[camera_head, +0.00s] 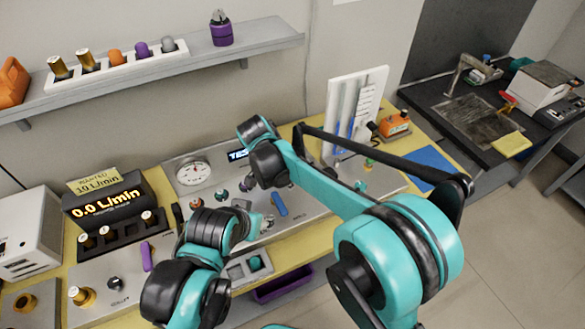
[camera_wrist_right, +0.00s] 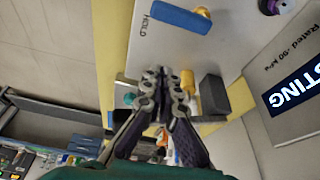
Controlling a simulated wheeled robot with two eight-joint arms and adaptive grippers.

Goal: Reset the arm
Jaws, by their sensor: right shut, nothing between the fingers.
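In the wrist view my right gripper (camera_wrist_right: 163,80) is shut, with its fingertips together and nothing between them. It hangs over the right part of the test panel, beside the word HOLD and a blue bar (camera_wrist_right: 180,18). The blue bar also shows in the head view (camera_head: 280,205).
The grey panel (camera_head: 188,207) has a dial (camera_head: 193,173). A white upright stand (camera_head: 372,83) and an orange device (camera_head: 395,124) stand behind it to the right. A flow display (camera_head: 105,205) is at the left. A wall shelf (camera_head: 270,38) runs above. Open floor lies at the right.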

